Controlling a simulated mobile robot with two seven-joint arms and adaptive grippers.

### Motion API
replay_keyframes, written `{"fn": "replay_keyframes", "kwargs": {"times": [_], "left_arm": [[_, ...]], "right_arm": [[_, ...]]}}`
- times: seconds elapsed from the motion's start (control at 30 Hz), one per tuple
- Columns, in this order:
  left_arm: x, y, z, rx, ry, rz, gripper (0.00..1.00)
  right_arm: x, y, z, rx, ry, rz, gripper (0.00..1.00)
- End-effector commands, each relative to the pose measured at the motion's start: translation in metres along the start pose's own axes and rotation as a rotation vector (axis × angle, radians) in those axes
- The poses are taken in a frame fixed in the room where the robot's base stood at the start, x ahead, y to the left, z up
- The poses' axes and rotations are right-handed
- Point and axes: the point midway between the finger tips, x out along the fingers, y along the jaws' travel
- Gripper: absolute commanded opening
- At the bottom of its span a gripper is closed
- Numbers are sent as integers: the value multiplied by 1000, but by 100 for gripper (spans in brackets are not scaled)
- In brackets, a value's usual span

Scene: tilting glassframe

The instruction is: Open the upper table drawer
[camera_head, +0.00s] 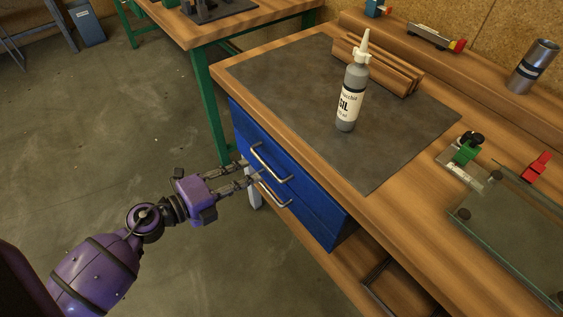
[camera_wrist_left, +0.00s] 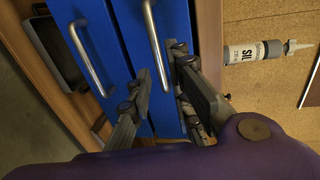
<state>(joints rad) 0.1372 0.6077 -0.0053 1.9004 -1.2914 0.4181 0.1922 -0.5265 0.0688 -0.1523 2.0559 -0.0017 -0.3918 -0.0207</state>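The blue drawer unit (camera_head: 325,222) hangs under the workbench top and has two metal bar handles. The upper drawer's handle (camera_head: 271,165) and the lower handle (camera_head: 271,194) show in the head view. In the left wrist view, which is turned sideways, the upper handle (camera_wrist_left: 156,45) is on the right and the lower handle (camera_wrist_left: 86,58) on the left. My left gripper (camera_head: 252,172) is open at the drawer front. In the wrist view its fingers (camera_wrist_left: 162,62) lie on either side of the upper handle; contact cannot be told. Both drawers look closed. My right gripper is not in view.
A bottle (camera_head: 350,98) stands on the grey mat (camera_head: 290,72) above the drawers, near wooden strips (camera_head: 383,62). A glass pane (camera_head: 515,225) and a green clamp (camera_head: 467,150) lie to the right. A shelf (camera_head: 345,278) is below. Floor left of the drawers is clear.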

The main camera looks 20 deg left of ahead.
Motion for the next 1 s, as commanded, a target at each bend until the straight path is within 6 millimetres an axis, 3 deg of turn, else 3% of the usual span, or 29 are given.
{"fn": "replay_keyframes", "kwargs": {"times": [0.17, 0.53, 0.93, 1.0], "left_arm": [[14, 1, -6, -5, 25, 7, 19], [69, 2, -7, -8, 22, 6, 19], [78, 3, -8, -8, 22, 8, 19], [78, 3, -8, -8, 22, 8, 9]], "right_arm": [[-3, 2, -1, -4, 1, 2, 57], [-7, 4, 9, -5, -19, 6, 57], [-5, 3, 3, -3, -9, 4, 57], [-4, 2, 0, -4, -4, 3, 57]]}}
